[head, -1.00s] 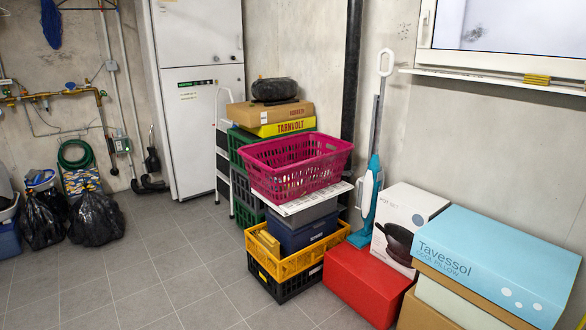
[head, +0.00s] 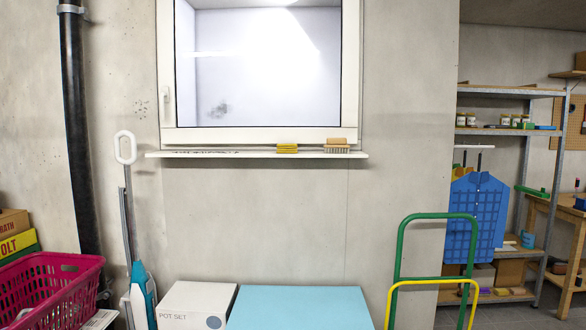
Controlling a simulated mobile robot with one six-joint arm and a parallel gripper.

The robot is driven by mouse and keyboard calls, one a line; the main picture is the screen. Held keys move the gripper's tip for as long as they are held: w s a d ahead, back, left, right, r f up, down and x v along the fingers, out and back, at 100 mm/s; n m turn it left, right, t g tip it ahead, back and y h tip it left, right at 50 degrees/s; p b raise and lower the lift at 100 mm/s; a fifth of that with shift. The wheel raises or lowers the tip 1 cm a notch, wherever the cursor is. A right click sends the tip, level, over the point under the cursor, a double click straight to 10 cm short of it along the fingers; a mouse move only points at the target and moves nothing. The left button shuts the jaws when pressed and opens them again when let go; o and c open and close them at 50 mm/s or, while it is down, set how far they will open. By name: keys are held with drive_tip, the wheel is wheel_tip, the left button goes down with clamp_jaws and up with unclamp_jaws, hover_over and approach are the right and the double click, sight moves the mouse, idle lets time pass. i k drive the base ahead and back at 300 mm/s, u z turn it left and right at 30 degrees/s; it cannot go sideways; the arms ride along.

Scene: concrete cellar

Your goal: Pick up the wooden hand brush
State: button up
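A small brush (head: 336,146) with a tan, wood-coloured body and pale bristles pointing down rests on the right part of the white window sill (head: 220,155). A yellow block-like item (head: 287,148) lies on the sill just to its left, with a small gap between them. My gripper is not in view.
Below the sill stand a light-blue box (head: 300,308), a white pot-set box (head: 195,305), a steam mop (head: 140,285) and a magenta basket (head: 50,290). A green hand-truck frame (head: 398,255) stands lower right. Metal shelves (head: 500,92) and a workbench (head: 560,205) are further right.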

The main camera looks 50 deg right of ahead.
sight(339, 143)
drive_tip(key=z, duration=0.5)
drive_tip(key=i, duration=0.85)
drive_tip(key=z, duration=0.35)
